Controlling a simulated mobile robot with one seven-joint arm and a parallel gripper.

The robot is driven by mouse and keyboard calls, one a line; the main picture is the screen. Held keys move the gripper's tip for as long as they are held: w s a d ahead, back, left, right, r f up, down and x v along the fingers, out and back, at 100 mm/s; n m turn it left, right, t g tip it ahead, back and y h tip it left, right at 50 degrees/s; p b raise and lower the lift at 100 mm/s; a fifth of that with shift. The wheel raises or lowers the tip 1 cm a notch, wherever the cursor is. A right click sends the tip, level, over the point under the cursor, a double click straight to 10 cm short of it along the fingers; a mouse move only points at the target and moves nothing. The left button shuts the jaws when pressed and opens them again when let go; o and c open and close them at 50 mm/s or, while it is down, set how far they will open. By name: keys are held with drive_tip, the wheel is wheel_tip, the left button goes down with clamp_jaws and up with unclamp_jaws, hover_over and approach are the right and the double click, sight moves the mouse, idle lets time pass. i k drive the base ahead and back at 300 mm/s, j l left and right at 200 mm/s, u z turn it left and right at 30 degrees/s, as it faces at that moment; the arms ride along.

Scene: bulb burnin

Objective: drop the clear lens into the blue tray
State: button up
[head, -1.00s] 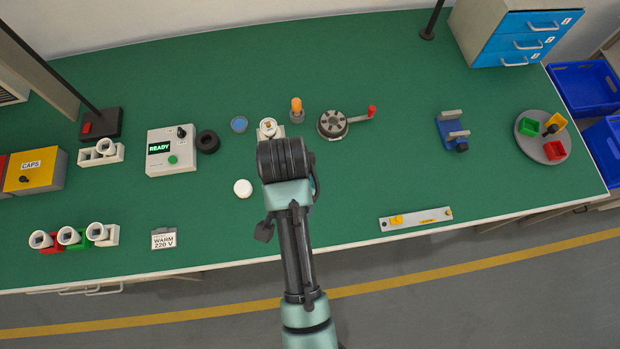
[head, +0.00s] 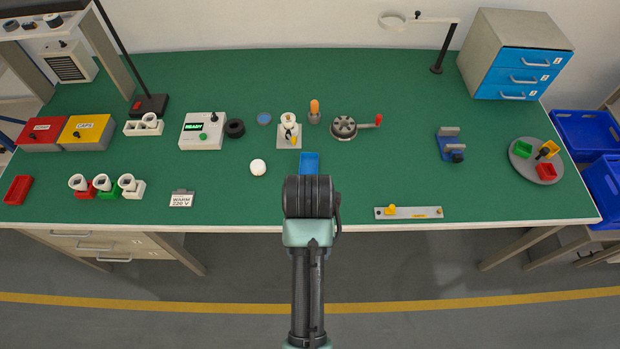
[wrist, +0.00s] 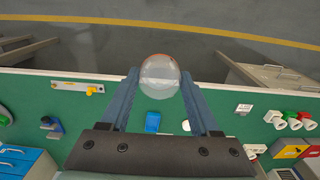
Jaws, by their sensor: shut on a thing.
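The clear lens (wrist: 160,77), a see-through dome, is between the fingertips of my gripper (wrist: 160,85) in the wrist view, and the fingers are shut on it. The blue tray (head: 309,161) lies on the green bench in the head view, just beyond my arm's end, its near part hidden behind the arm. It also shows small below the lens in the wrist view (wrist: 152,122), apart from it. In the head view my wrist hides the fingers and the lens.
A white round piece (head: 258,167) lies left of the tray. Behind it stand a socket fixture (head: 288,136), an orange-topped piece (head: 314,112) and a crank wheel (head: 344,126). A yellow-marked bar (head: 408,212) lies near the front edge.

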sight(311, 170)
drive_tip(key=i+j, duration=0.15)
drive_tip(key=i, duration=0.35)
drive_tip(key=i+j, duration=0.15)
drive_tip(key=i, duration=0.4)
drive_tip(key=i+j, duration=0.15)
drive_tip(key=i, duration=0.35)
drive_tip(key=z, duration=0.05)
